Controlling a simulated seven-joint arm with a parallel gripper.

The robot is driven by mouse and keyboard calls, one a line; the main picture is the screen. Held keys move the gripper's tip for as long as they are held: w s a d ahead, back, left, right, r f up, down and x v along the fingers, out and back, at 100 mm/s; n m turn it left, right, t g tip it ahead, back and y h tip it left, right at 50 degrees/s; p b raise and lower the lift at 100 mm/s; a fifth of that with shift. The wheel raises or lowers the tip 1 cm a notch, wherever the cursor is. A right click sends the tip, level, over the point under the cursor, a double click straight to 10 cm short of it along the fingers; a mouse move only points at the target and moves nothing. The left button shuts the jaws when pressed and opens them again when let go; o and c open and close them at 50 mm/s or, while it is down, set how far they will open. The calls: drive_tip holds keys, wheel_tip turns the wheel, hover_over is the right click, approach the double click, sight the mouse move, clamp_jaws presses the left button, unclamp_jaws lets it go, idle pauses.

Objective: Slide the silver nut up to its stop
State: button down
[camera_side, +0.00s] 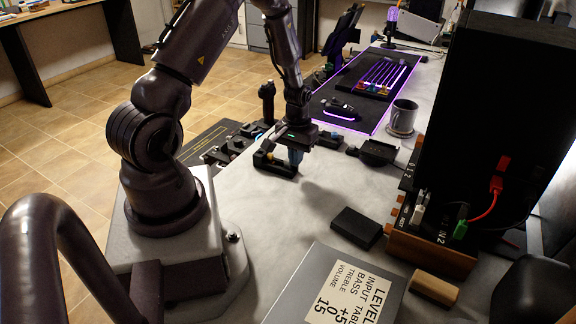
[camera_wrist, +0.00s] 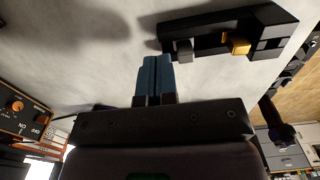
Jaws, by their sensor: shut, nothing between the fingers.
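A black block-shaped fixture (camera_wrist: 210,28) lies on the light grey table at the top of the wrist view. It carries a small silver-grey piece (camera_wrist: 183,50), which looks like the silver nut, near its left end. A gold piece (camera_wrist: 237,44) sits to the right of the silver one. My gripper (camera_wrist: 157,62) has its blue fingers together, with nothing between them. The fingertips are left of the silver piece and apart from it in the picture. In the side view my gripper (camera_side: 295,158) points down beside the fixture (camera_side: 272,166). The silver piece cannot be made out there.
A flat black box (camera_side: 356,227) and a grey panel with printed labels (camera_side: 335,290) lie nearer the camera. A tall black unit with cables (camera_side: 500,120) stands at the right. A grey mug (camera_side: 403,117) and a purple-lit mat (camera_side: 375,75) are farther back. Bare table surrounds the flat box.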

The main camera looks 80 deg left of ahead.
sight(284, 166)
drive_tip(key=shift+f, duration=0.4)
drive_tip(key=shift+r, duration=0.2)
idle(0.7)
drive_tip(key=shift+s+a, duration=1.2)
drive_tip(key=shift+s, duration=0.05)
idle(2.0)
drive_tip(key=shift+w+d, duration=0.4)
drive_tip(key=shift+w, duration=0.05)
idle(0.4)
drive_tip(key=shift+r, duration=3)
